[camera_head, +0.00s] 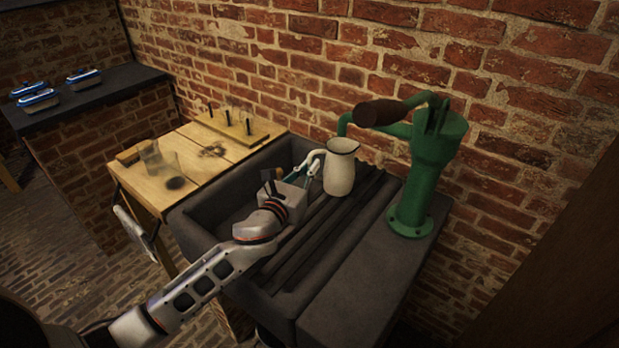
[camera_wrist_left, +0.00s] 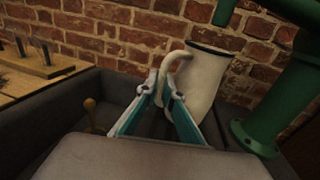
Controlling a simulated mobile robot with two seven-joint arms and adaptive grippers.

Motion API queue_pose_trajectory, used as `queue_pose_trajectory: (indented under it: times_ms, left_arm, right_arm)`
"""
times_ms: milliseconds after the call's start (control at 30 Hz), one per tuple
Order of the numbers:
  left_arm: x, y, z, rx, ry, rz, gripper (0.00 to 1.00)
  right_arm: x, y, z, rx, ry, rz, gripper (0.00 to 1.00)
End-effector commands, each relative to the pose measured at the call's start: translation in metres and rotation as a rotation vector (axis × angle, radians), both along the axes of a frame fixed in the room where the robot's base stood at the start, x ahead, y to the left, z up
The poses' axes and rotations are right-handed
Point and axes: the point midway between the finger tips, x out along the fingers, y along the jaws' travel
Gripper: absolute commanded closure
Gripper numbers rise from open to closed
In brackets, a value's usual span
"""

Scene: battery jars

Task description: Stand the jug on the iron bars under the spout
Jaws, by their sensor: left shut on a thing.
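The cream jug (camera_head: 341,172) with a dark rim is upright below the end of the green pump's spout (camera_head: 344,125). In the left wrist view the jug (camera_wrist_left: 207,82) has its mouth just under the spout (camera_wrist_left: 225,11). My left gripper (camera_head: 314,163) is shut on the jug's handle, on its left side; its fingertips (camera_wrist_left: 166,84) close around the handle in the wrist view. The dark iron bars (camera_head: 307,232) run across the stone sink under the jug. I cannot tell whether its base touches them. My right gripper is not in view.
The green pump (camera_head: 425,170) stands on the stone ledge right of the jug, close to the brick wall. The sink basin (camera_head: 222,210) is open at left. A wooden table (camera_head: 190,150) holds glass jars and a pegged board (camera_head: 232,124).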

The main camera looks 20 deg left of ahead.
Motion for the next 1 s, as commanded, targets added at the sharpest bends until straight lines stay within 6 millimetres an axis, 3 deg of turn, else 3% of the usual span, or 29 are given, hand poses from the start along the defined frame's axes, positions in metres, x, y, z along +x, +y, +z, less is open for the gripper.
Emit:
queue_pose_trajectory:
  times_ms: [233, 600, 667, 700, 1000]
  left_arm:
    - [-0.001, 0.0, -0.033, -0.001, 0.003, 0.001, 1.0]
    - [-0.001, 0.0, -0.036, 0.0, 0.001, 0.0, 1.0]
    - [-0.001, 0.0, -0.036, 0.002, 0.003, 0.0, 0.81]
    - [-0.001, 0.0, -0.036, 0.002, 0.003, 0.0, 0.77]
    - [-0.001, 0.0, -0.035, 0.002, 0.003, 0.0, 0.77]
  right_arm:
    - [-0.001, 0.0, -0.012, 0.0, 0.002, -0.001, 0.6]
    - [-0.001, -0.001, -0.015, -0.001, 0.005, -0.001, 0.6]
    - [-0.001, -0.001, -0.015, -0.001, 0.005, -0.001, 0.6]
    - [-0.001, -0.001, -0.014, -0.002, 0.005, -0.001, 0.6]
    - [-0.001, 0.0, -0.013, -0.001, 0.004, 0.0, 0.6]
